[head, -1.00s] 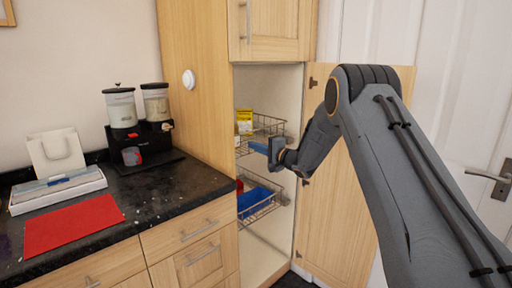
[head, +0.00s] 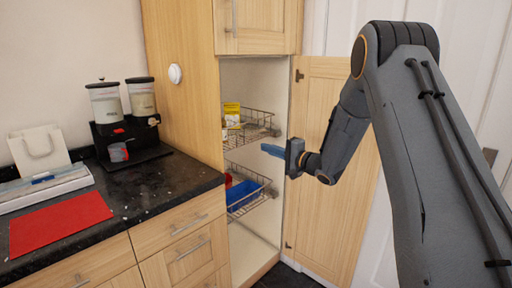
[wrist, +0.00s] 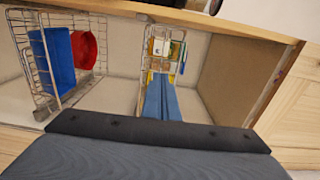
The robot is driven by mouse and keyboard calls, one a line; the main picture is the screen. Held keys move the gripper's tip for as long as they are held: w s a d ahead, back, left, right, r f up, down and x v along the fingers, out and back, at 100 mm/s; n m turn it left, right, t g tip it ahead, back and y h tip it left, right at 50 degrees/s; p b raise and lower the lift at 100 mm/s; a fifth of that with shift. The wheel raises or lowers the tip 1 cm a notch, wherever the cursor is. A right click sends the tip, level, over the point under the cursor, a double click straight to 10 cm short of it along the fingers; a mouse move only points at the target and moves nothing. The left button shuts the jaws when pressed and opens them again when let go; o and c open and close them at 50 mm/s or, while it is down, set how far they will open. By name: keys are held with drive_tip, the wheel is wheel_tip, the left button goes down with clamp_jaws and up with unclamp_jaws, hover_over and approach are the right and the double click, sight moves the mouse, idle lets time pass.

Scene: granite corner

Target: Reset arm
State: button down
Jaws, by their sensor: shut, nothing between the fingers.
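My gripper (head: 272,151) is shut and empty. It is in front of the open tall cupboard (head: 264,84), with its blue fingers pointing left toward the wire baskets. In the wrist view the shut fingers (wrist: 161,98) reach toward the upper wire basket (wrist: 178,45). The upper basket (head: 252,138) holds a yellow packet (head: 231,110) and a few small items. The lower wire basket (head: 262,200) holds a blue container (head: 243,194) and a red item (head: 228,181), which shows as a red bowl in the wrist view (wrist: 85,49).
The cupboard door (head: 330,215) stands open behind my arm. A dark worktop (head: 155,190) at the left carries a dispenser (head: 122,115), a red mat (head: 58,222) and a white bag (head: 40,148). Drawers (head: 185,250) are below it. A white door is at the right.

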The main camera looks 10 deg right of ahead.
drive_tip(key=s+d+f+n+g+h, duration=0.1)
drive_tip(key=s+d+f+g+h, duration=0.1)
drive_tip(key=s+d+h, duration=0.3)
drive_tip(key=s+f+n+g+h, duration=0.1)
drive_tip(key=s+f+n+h, duration=0.15)
drive_tip(key=s, duration=0.35)
drive_tip(key=s+d+f+n+g+h, duration=0.1)
drive_tip(key=s+d+f+g+h, duration=0.1)
drive_tip(key=s+d+h, duration=0.3)
drive_tip(key=s+a+f+n+g, duration=0.2)
drive_tip(key=s+g, duration=0.2)
drive_tip(key=s, duration=1.1)
drive_tip(key=s+a+f+n+g, duration=0.1)
drive_tip(key=s+a+n+g, duration=0.1)
drive_tip(key=s, duration=1.3)
drive_tip(key=shift+a+f+n+g+y, duration=0.25)
drive_tip(key=shift+f+n+g+y, duration=0.3)
drive_tip(key=shift+g, duration=0.65)
